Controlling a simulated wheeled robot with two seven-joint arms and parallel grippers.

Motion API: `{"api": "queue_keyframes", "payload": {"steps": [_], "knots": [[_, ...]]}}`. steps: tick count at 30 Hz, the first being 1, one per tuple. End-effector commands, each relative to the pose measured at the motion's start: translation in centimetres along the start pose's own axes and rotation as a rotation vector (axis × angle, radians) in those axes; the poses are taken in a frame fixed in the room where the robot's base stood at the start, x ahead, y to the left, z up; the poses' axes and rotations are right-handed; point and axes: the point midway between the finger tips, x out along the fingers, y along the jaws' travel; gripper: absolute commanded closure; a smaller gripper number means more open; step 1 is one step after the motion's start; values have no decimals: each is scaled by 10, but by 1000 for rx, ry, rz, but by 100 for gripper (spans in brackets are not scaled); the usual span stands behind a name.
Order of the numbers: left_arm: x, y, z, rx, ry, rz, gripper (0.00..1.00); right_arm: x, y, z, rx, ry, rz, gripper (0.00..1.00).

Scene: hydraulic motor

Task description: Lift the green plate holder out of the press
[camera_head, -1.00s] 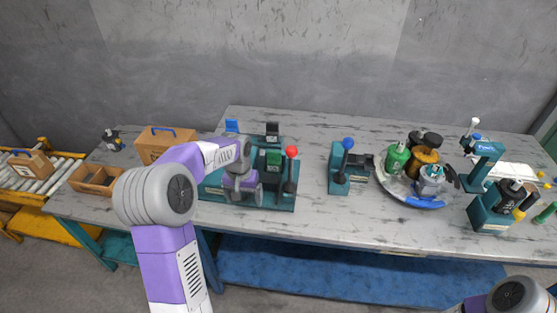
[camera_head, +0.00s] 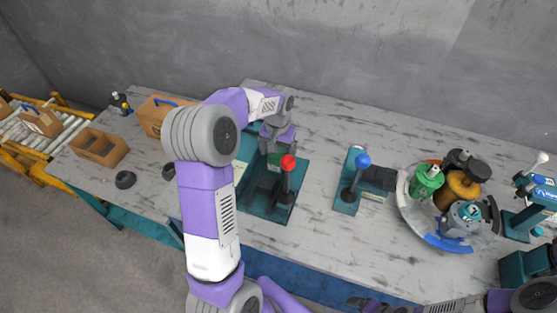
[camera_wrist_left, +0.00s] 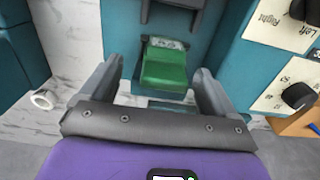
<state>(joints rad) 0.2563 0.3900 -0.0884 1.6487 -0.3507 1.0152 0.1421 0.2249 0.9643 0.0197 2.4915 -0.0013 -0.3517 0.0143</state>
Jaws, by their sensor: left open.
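The green plate holder (camera_head: 273,158) is in the teal press (camera_head: 284,212), partly hidden by my left gripper (camera_head: 273,149) in the head view. In the left wrist view the green plate holder (camera_wrist_left: 165,70) shows as a green block with a grey-patterned rear edge, inside the teal frame. My left gripper (camera_wrist_left: 158,72) is open, with one finger on each side of the holder and visible gaps between. My right arm comes in at the lower right of the head view, and its gripper (camera_head: 368,303) is at the bottom edge, too small and cut off to read.
A red-knobbed lever (camera_head: 288,163) stands close to the right of my left gripper. A blue-knobbed lever unit (camera_head: 357,180) and a round tray (camera_head: 411,215) of motor parts are further right. A cardboard box (camera_head: 155,115) and an open wooden tray (camera_head: 100,147) are on the left. Bare table lies between the two lever units.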

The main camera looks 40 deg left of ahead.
Motion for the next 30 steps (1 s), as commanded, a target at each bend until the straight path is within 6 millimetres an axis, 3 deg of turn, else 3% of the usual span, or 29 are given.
{"api": "queue_keyframes", "payload": {"steps": [10,18,27,30], "knots": [[47,-7,-3,1,-1,0,11,17,6,-1,0,1,0,14],[49,-7,-3,1,2,0,12,16,6,-1,0,1,0,14],[49,-7,-3,1,2,0,58,16,6,-1,0,1,0,14],[48,-7,-3,1,2,0,68,16,6,-1,0,1,0,14]]}}
